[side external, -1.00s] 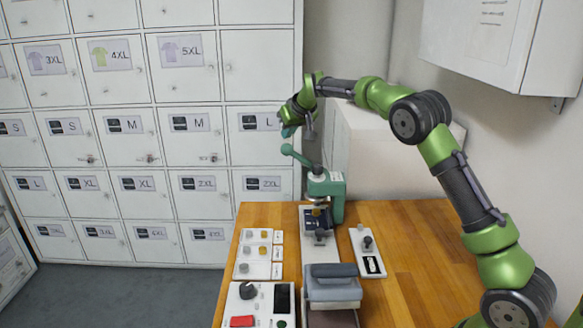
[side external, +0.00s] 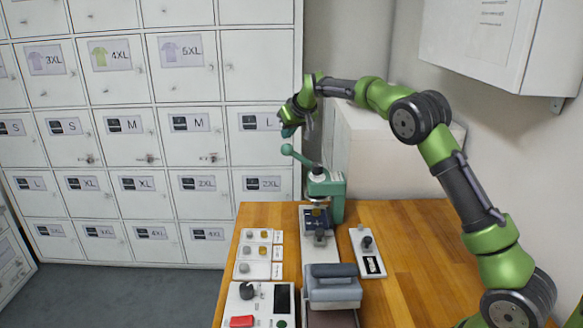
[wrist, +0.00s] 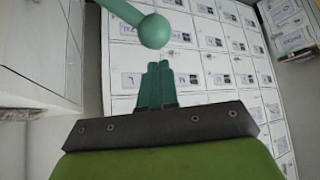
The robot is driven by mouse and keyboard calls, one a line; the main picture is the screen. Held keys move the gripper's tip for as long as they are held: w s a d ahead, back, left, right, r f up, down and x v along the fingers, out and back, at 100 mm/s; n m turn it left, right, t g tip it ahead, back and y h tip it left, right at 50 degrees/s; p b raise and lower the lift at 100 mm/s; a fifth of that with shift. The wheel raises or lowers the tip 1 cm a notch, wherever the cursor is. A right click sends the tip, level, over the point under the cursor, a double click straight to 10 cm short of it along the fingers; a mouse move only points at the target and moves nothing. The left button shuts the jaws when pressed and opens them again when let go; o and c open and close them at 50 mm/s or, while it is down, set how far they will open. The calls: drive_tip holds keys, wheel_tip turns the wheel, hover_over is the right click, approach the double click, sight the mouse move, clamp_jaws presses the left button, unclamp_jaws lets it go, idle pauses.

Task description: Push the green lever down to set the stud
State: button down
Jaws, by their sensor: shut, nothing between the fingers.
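The green lever (side external: 299,157) rises up and to the left from the green press (side external: 337,190) and ends in a round ball knob (side external: 287,149). The knob also shows in the wrist view (wrist: 154,31), just beyond my fingertips. My gripper (side external: 289,131) is shut and empty, pointing down a little above the knob. Its two green fingers (wrist: 160,66) are side by side in the wrist view. I cannot tell whether they touch the knob. A dark piece (side external: 315,219) lies under the press head; the stud itself is too small to make out.
The press stands at the back of the wooden table (side external: 405,265). In front are a grey-blue block (side external: 333,283), a control box (side external: 262,305), a tray of small parts (side external: 255,262) and a small plate with a knob (side external: 367,250). A white box (side external: 375,155) stands behind.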

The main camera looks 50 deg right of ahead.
drive_tip(key=shift+f, duration=0.1)
drive_tip(key=shift+f, duration=0.5)
